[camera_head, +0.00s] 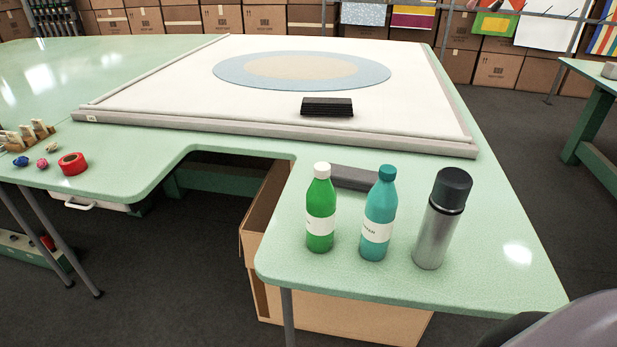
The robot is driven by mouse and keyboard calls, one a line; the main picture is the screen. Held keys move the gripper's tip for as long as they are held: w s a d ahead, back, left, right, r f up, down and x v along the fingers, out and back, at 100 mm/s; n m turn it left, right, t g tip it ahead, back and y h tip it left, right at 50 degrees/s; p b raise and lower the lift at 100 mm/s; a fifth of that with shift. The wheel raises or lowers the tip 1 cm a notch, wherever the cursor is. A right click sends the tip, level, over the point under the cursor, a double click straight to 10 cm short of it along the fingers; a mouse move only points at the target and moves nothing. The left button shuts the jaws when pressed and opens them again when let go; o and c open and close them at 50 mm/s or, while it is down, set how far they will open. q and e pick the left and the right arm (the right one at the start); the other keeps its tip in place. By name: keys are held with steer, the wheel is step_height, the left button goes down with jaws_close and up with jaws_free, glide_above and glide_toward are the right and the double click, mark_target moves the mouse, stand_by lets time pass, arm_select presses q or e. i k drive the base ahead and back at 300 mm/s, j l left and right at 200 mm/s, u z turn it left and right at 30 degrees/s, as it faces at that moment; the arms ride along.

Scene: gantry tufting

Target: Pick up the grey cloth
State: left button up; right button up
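A dark grey folded piece (352,177), which looks like the grey cloth, lies on the right-hand arm of the green table. It sits behind a green bottle with a white cap (320,212) and a teal bottle (378,218). The bottles hide part of its near side, and its right end is hidden behind the teal bottle. Neither of my grippers is in view. A grey rounded shape shows at the bottom right corner, and I cannot tell which part of me it is.
A steel flask with a black lid (437,224) stands right of the teal bottle. A black block (327,107) lies on the framed white canvas (190,85). Red tape (73,164) sits at the left. An open cardboard box (345,312) stands under the table. The front right tabletop is clear.

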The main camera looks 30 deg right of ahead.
mark_target(344, 176)
steer(key=i+j+u, duration=0.15)
steer(key=j+u, duration=0.15)
steer(key=u, duration=0.15)
steer(key=i+j+u, duration=0.2)
steer(key=u, duration=0.3)
steer(key=i+j+u, duration=0.15)
steer(key=i, duration=0.25)
steer(key=i+j+u, duration=0.15)
steer(key=i, duration=0.3)
steer(key=i+z, duration=0.15)
steer(key=z, duration=0.25)
steer(key=i+z, duration=0.15)
steer(key=z, duration=0.2)
steer(key=i+j+z, duration=0.1)
steer(key=z, duration=0.3)
steer(key=i+z, duration=0.1)
steer(key=z, duration=0.7)
steer(key=i+j+z, duration=0.1)
steer(key=z, duration=0.3)
steer(key=i+j+z, duration=0.1)
steer(key=z, duration=0.7)
steer(key=i+j+z, duration=0.1)
steer(key=z, duration=0.3)
steer(key=i+j+z, duration=0.1)
steer(key=j+z, duration=0.15)
steer(key=z, duration=0.2)
steer(key=j+z, duration=0.3)
steer(key=z, duration=0.2)
steer(key=i, duration=0.05)
